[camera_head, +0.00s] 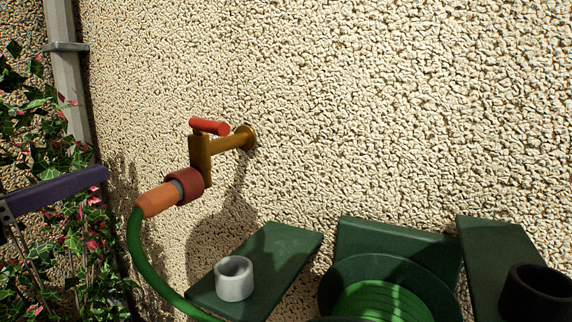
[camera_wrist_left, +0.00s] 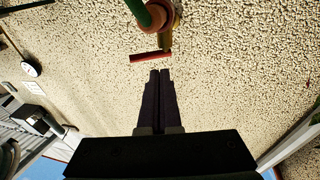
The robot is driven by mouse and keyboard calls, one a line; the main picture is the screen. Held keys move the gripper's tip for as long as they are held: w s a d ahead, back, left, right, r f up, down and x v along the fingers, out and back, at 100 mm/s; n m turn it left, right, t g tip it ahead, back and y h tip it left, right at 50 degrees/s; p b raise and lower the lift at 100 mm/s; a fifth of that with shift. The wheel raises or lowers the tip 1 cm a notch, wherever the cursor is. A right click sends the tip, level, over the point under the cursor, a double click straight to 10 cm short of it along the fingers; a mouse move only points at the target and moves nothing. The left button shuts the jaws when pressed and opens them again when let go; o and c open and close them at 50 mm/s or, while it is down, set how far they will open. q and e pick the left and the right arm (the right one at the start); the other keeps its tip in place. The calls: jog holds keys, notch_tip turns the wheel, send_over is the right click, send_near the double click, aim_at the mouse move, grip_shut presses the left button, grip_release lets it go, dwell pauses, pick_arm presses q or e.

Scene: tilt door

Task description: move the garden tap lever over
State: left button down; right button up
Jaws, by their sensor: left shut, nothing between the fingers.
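The garden tap (camera_head: 200,158) is a brass fitting on the rough wall, with a red lever (camera_head: 209,127) on top. The lever lies roughly level and points toward the wall side in the head view. An orange hose connector joins the spout to a green hose (camera_head: 144,255). My left gripper (camera_head: 104,176) is left of the tap, apart from it, with its dark fingers pointing right. In the left wrist view the fingers (camera_wrist_left: 160,72) are shut and empty, with the lever (camera_wrist_left: 150,57) just beyond their tips, and the tap body (camera_wrist_left: 166,40) behind. My right gripper is not in view.
A grey cup (camera_head: 234,278) stands on a green shelf (camera_head: 275,250) below the tap. A coiled hose reel (camera_head: 390,298) and a black pot (camera_head: 537,295) are at the lower right. Climbing ivy (camera_head: 88,225) and a drainpipe (camera_head: 67,80) are at left. The wall above the tap is clear.

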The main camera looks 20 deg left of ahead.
pick_arm(q)
jog(key=s+m+h, duration=0.1)
jog(key=m+h, duration=0.1)
jog(key=h, duration=0.1)
send_near(208, 129)
jog(key=shift+g, duration=0.3)
jog(key=x, duration=0.7)
jog(key=shift+a+r, duration=0.2)
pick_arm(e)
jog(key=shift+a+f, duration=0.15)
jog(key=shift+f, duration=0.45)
